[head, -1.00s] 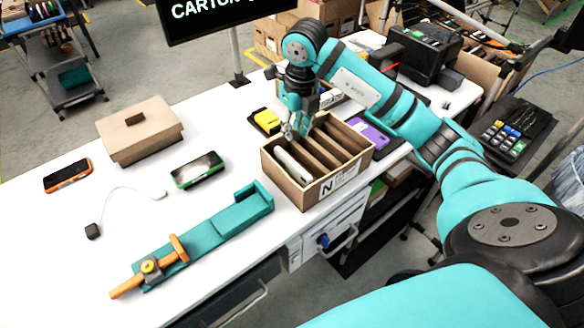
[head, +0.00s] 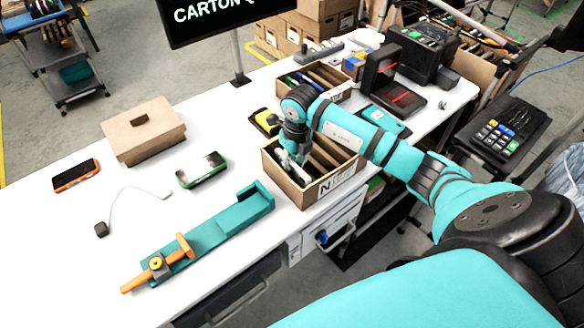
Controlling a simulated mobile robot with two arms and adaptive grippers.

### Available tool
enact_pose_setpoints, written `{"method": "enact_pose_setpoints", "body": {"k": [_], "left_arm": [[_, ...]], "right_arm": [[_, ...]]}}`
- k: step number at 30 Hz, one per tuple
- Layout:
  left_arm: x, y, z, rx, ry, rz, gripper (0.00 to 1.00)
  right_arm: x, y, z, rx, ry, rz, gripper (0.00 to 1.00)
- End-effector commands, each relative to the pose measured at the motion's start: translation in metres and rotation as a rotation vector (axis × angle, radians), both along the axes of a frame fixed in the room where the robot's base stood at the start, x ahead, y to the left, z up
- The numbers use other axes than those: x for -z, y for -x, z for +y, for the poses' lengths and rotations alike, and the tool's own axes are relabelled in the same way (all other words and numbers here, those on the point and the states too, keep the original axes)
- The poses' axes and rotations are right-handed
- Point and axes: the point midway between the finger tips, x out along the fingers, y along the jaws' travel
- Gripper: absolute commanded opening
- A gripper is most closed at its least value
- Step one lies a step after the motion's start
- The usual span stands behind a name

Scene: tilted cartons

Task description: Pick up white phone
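The white phone (head: 299,173) leans in the leftmost slot of the divided cardboard carton (head: 291,190), marked N, near the table's right edge. Only a small pale part of it shows. My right gripper (head: 289,161) points down into that slot at the phone's upper end. Its fingers overlap the phone and the carton wall, so whether they are open or closed on the phone is unclear. My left gripper is out of view.
A yellow phone (head: 264,122) lies behind the carton. A green-cased phone (head: 203,170), orange-edged phone (head: 76,175), lidded box (head: 143,133), cable (head: 137,191) and teal holder (head: 218,234) lie left. Another carton (head: 318,80) stands behind.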

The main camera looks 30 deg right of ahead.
Motion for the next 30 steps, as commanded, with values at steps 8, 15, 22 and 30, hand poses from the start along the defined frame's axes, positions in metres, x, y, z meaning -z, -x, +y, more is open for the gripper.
{"method": "enact_pose_setpoints", "body": {"k": [8, 15, 22, 30], "left_arm": [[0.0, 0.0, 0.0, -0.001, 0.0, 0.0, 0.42], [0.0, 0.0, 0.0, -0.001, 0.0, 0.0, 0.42], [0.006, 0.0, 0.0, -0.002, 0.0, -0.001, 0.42], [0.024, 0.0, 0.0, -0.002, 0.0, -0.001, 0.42]], "right_arm": [[0.0, 0.0, 0.0, 0.0, 0.0, 0.0, 0.02], [-0.001, 0.0, 0.0, 0.0, -0.001, -0.001, 0.0], [-0.012, -0.002, 0.0, -0.001, -0.001, -0.005, 0.0], [-0.065, -0.002, 0.0, -0.001, 0.0, -0.008, 0.0]]}}
